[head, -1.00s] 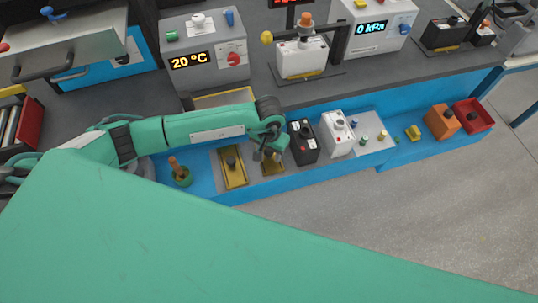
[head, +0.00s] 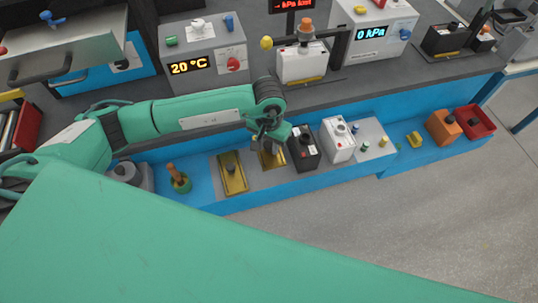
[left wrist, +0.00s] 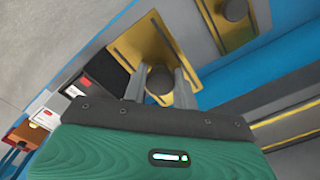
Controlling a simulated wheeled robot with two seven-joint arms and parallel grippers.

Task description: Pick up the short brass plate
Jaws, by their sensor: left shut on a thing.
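The short brass plate (head: 273,161) is at the left gripper, between the long brass plate (head: 232,177) and a black battery (head: 303,150) in the head view. In the left wrist view the short plate (left wrist: 140,42) fills the top middle, with a round dark knob (left wrist: 160,79) on it. My left gripper (left wrist: 160,88) is shut on that knob, one grey finger on each side. In the head view the left gripper (head: 266,146) hides part of the plate. I cannot tell clearly whether the plate is clear of the surface. My right gripper is not in view.
A green object with a brown handle (head: 179,179) stands left of the long plate. A white battery (head: 338,140) stands right of the black one. Behind are a 20 °C box (head: 206,62) and a kPa box (head: 371,32). An orange block and red tray (head: 474,118) are far right.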

